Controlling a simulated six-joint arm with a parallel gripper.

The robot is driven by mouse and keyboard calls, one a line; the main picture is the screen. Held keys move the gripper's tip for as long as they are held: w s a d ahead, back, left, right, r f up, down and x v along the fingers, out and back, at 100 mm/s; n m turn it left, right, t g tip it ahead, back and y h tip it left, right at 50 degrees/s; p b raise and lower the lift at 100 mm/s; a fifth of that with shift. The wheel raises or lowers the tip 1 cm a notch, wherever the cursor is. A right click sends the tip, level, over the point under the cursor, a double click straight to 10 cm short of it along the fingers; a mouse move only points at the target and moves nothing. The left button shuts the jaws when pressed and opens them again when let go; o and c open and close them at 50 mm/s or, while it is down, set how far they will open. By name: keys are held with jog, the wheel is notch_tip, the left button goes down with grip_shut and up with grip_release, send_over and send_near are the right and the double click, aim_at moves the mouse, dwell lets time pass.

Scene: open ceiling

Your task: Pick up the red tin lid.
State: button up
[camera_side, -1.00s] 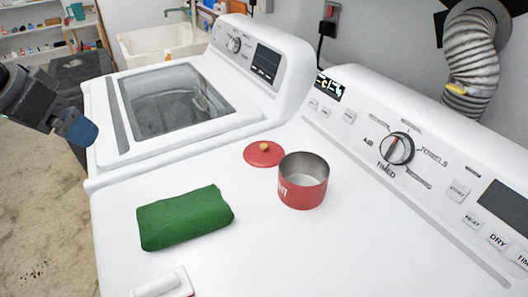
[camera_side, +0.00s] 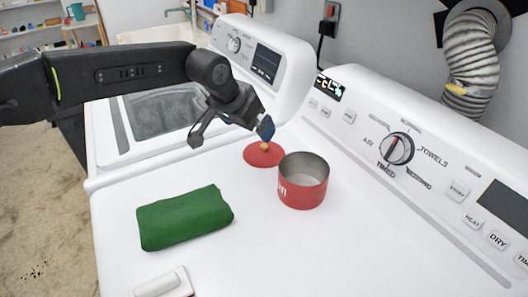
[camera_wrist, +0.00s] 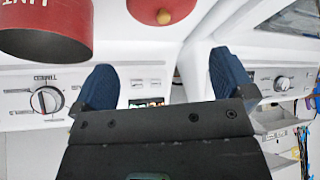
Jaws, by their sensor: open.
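The red tin lid (camera_side: 262,157) lies flat on the white dryer top, with a small tan knob in its middle. In the wrist view the lid (camera_wrist: 150,8) is cut by the top edge, beyond the fingertips and between their lines. My gripper (camera_side: 266,127) hangs just above the lid's knob in the side view, fingers apart and empty. Its two blue fingers also show in the wrist view (camera_wrist: 166,78). The red tin (camera_side: 303,190) stands open and upright just right of the lid; it shows at the upper left of the wrist view (camera_wrist: 45,38).
A folded green cloth (camera_side: 185,217) lies on the dryer top (camera_side: 250,255) at the front left. The dryer's control panel (camera_side: 420,165) rises behind the tin. The washer (camera_side: 110,165) stands to the left. The dryer's front right surface is clear.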

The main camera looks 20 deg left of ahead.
aim_at(263, 145)
jog(key=x, duration=0.6)
jog(key=shift+f, duration=0.15)
jog(key=shift+w+x, duration=0.25)
jog(key=shift+x, duration=2.4)
jog(key=shift+a, duration=0.15)
